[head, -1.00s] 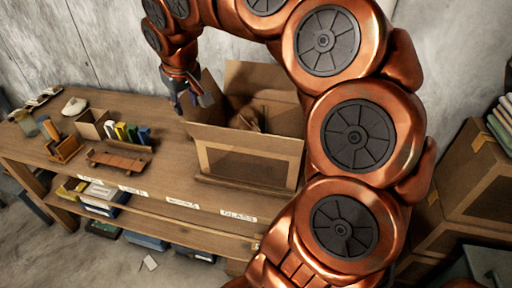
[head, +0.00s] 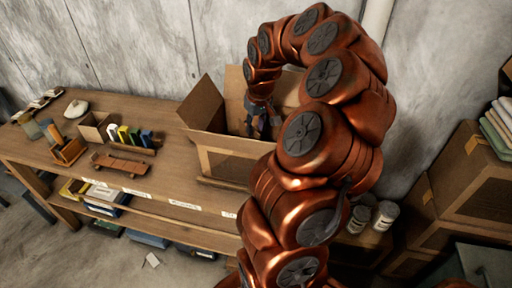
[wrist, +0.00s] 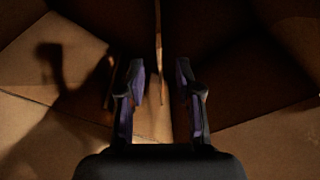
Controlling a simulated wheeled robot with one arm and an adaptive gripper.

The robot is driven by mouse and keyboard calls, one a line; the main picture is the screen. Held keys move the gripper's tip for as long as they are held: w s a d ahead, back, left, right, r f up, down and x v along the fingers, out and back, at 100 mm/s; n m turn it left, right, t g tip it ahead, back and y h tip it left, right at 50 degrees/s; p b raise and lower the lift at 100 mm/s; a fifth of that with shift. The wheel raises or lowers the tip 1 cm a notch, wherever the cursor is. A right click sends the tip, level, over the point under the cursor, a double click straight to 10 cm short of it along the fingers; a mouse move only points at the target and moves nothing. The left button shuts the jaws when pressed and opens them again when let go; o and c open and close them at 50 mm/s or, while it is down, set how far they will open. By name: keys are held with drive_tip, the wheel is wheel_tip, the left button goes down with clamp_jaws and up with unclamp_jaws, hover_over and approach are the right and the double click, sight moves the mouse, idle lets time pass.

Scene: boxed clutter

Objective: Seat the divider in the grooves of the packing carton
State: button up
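The packing carton (head: 232,163) is an open brown box on the workbench, its left flap raised. My gripper (head: 264,130) points down into the carton's opening. In the wrist view my gripper (wrist: 160,80) has its two dark fingers apart, with a clear gap on both sides of a thin, light-brown upright edge (wrist: 158,50). This edge looks like the divider seen edge-on, but I cannot tell for sure. Dark cardboard surfaces lie around it. The grooves and the lower part of the edge are in shadow, so I cannot tell whether it sits in them.
The carton's left flap (head: 203,103) stands up beside my arm. Left on the workbench (head: 110,190) are a small open box (head: 93,128), several coloured upright items and a wooden rack (head: 119,165). Pale cans (head: 384,214) stand to the right of my arm.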

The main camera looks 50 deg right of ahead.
sight(256, 136)
drive_tip(key=shift+w+f+p, duration=0.15)
drive_tip(key=shift+f+p, duration=0.9)
drive_tip(key=shift+f, duration=2.05)
drive_tip(key=shift+c, duration=0.2)
clamp_jaws()
